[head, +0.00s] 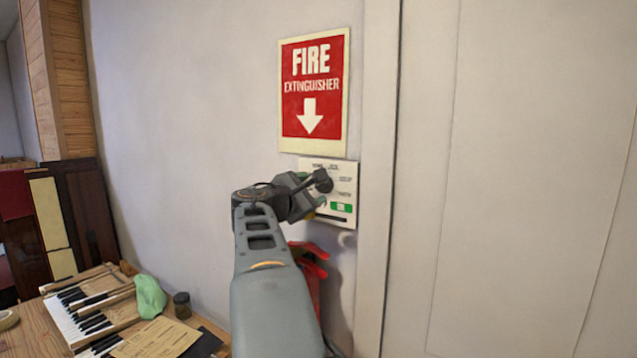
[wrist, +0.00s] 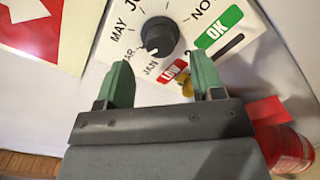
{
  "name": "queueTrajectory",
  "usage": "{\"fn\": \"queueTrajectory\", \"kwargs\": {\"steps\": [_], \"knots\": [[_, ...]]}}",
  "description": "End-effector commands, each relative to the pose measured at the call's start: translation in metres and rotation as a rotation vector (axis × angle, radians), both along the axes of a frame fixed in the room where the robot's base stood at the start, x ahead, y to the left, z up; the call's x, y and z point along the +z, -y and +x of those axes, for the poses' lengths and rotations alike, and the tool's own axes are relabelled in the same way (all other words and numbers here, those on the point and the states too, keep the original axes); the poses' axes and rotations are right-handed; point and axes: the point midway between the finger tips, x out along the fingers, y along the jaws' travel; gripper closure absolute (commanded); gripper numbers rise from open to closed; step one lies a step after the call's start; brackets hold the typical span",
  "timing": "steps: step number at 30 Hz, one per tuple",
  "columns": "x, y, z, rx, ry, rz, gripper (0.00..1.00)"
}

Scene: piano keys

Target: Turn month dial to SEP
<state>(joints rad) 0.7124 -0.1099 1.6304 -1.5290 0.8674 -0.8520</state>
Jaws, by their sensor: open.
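The month dial is a round dark knob (wrist: 159,36) on a white wall card (wrist: 110,45) with month names around it. In the wrist view its white pointer mark faces the lower left, near JAN and the partly cut MAR. MAY and NOV also show; SEP is not visible, as the card's top is out of frame. My gripper (wrist: 160,60) is open, its two green fingers apart just below the knob, not visibly around it. In the head view my gripper (head: 318,190) is in front of the card (head: 344,168) and covers part of it.
A red fire extinguisher (wrist: 287,148) hangs below the card. A red FIRE EXTINGUISHER sign (head: 314,92) is above it. Green OK (wrist: 219,27) and red LOW (wrist: 174,71) labels lie beside the dial. A wooden bench (head: 30,325) with piano keys is at lower left.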

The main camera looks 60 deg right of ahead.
Motion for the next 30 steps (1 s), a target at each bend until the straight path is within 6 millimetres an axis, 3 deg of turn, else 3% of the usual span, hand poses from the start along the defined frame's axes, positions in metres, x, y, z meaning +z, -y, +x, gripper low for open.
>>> {"fn": "queueTrajectory", "kwargs": {"steps": [3, 9, 22, 30], "knots": [[0.002, 0.019, -0.001, -0.003, -0.001, 0.001, 0.39], [0.0, 0.038, -0.001, -0.001, 0.001, 0.001, 0.39], [0.0, 0.044, 0.0, 0.001, 0.001, 0.001, 0.39], [0.0, 0.044, 0.0, 0.001, 0.001, 0.001, 0.63]]}}
